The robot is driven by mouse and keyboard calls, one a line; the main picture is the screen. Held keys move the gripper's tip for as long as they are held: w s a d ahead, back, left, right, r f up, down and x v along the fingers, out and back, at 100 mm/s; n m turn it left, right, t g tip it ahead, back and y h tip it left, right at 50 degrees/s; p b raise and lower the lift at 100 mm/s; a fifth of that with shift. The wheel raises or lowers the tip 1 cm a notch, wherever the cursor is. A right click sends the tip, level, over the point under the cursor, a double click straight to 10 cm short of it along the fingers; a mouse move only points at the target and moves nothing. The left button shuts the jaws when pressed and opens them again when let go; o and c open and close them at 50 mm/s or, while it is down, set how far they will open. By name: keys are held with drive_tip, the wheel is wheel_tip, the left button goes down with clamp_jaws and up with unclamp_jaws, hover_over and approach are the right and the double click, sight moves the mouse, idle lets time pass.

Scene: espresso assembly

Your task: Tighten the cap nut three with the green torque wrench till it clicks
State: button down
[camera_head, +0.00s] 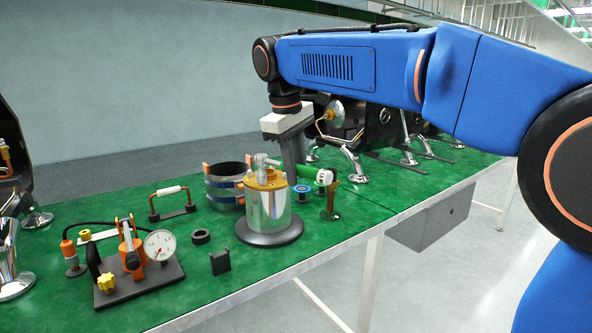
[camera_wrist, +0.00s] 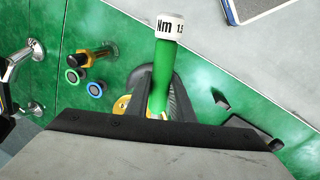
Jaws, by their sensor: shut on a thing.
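The torque wrench has a green handle with a white end (camera_head: 323,177); its silver head lies over the top of the steel boiler (camera_head: 262,208). The boiler stands upright on a dark round base and has a brass-coloured top flange. My gripper (camera_head: 297,172) is shut on the wrench's green handle, just right of the boiler top. In the wrist view the green handle (camera_wrist: 161,75) runs between my dark fingers (camera_wrist: 158,97), and its white end reads "Nm 1.5". I cannot single out cap nut three; the wrench head and gripper hide much of the flange.
A dark cylindrical band with blue rings (camera_head: 224,186) stands left behind the boiler. A gauge fixture (camera_head: 140,268) sits front left. The table's front edge is near the boiler.

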wheel_tip(320, 180, up, 6)
drive_tip(key=s+a+m, duration=0.1)
drive_tip(key=m, duration=0.1)
drive_tip(key=shift+s, duration=0.2)
idle(0.8)
drive_tip(key=shift+a+f, duration=0.1)
idle(1.9)
drive_tip(key=c, duration=2.1)
unclamp_jaws()
clamp_jaws()
